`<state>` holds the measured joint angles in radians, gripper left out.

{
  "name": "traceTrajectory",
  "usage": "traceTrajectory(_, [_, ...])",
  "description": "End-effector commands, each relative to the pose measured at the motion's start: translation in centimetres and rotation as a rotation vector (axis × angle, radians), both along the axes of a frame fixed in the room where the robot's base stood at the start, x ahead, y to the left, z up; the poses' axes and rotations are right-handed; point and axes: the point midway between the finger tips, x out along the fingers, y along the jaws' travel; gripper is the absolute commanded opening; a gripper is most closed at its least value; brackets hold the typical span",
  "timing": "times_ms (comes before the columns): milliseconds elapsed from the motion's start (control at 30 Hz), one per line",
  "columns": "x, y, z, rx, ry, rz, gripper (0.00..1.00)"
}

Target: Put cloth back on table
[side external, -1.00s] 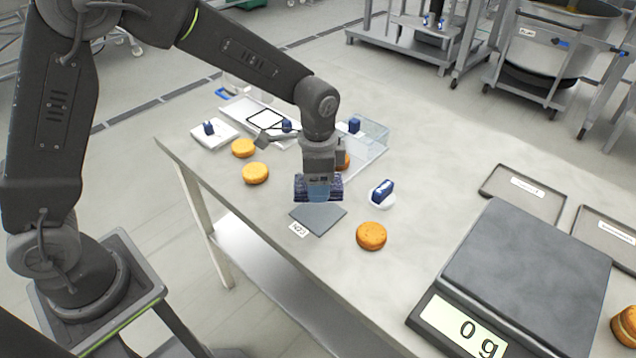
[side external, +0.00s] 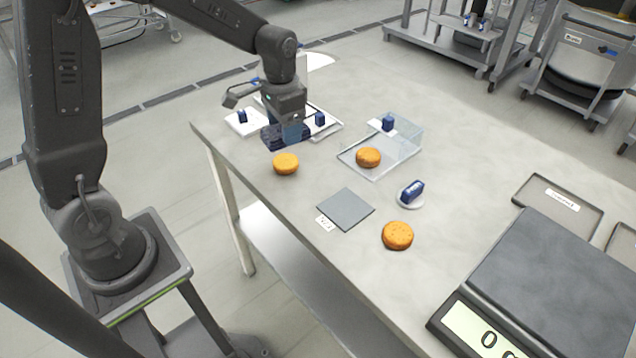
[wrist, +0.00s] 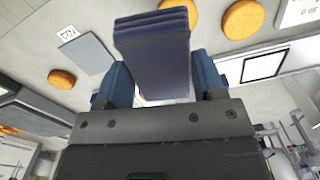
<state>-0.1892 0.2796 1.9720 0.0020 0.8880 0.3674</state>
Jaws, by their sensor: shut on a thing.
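The dark blue folded cloth (side external: 272,138) is in my gripper (side external: 290,128), over the far left part of the table (side external: 290,205). In the wrist view the cloth (wrist: 153,50) is a stack of layers between the two blue fingers of my gripper (wrist: 160,82), which are shut on it. Whether the cloth touches the table cannot be told. A grey square mat (side external: 346,209) with a small label lies bare near the table's front edge; it also shows in the wrist view (wrist: 85,53).
Orange rounds lie near the cloth (side external: 286,164), on a clear tray (side external: 378,169) and near the mat (side external: 397,236). A blue-handled item (side external: 412,192) stands on a white disc. White trays (side external: 330,130) lie behind my gripper. A scale (side external: 545,275) stands at right.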

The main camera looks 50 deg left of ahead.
Motion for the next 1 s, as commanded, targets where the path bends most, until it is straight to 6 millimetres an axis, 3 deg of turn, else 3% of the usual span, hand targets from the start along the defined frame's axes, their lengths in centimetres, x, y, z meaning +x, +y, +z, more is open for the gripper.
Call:
traceTrajectory(100, [-1.3,2.8,0.6,0.0,0.0,0.118,0.44])
traceTrajectory(267, [-1.7,3.4,0.4,0.0,0.001,0.177,0.44])
traceTrajectory(700, [2.0,-4.6,-4.9,0.0,0.002,0.175,0.44])
traceTrajectory(1000, [3.0,-6.5,-6.8,0.0,0.002,0.179,0.44])
